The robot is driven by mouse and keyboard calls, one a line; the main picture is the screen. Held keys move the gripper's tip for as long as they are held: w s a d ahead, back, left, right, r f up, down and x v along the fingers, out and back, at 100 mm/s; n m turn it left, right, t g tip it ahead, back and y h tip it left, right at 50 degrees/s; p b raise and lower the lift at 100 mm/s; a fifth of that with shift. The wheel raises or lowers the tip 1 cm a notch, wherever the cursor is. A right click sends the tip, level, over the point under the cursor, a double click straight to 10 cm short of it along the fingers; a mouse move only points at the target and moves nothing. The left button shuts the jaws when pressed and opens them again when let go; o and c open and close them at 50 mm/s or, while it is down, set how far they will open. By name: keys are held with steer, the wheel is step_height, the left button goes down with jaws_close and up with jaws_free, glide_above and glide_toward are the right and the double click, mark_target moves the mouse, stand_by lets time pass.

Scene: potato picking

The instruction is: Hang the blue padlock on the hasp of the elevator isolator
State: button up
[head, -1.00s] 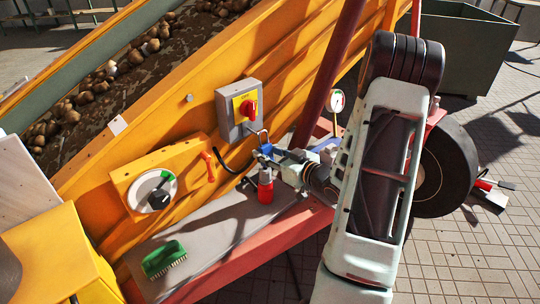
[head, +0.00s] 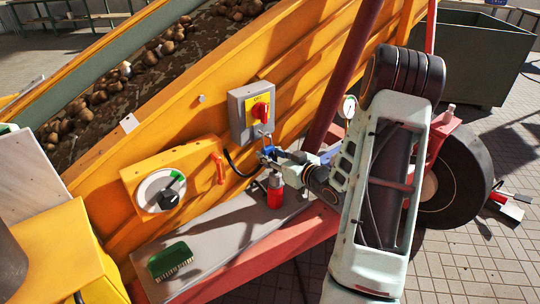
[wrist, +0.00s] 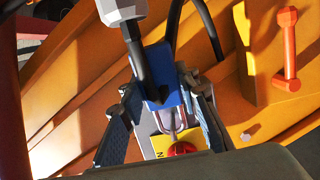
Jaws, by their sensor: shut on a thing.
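The isolator (head: 252,112) is a grey box with a yellow plate and red knob (head: 260,110) on the orange conveyor side. In the wrist view the knob (wrist: 183,149) is partly cut off by my own dark housing. The blue padlock (head: 268,146) is just below the box, with its shackle up. My gripper (head: 265,156) is shut on its body. In the wrist view the padlock (wrist: 162,72) sits between my gripper's fingers (wrist: 160,88), its metal shackle (wrist: 172,128) pointing at the knob. I cannot make out the hasp or whether the shackle touches it.
A green brush (head: 171,262) lies farther left. A black cable (head: 236,168) hangs beside the padlock. An orange panel with a rotary switch (head: 160,191) and orange handle (head: 219,168) is left.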

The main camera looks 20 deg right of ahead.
stand_by(0.4)
steer(key=o, duration=1.3)
steer(key=shift+s, duration=0.1)
steer(key=v, duration=1.1)
steer(key=shift+s+d, duration=0.15)
steer(key=shift+s, duration=0.2)
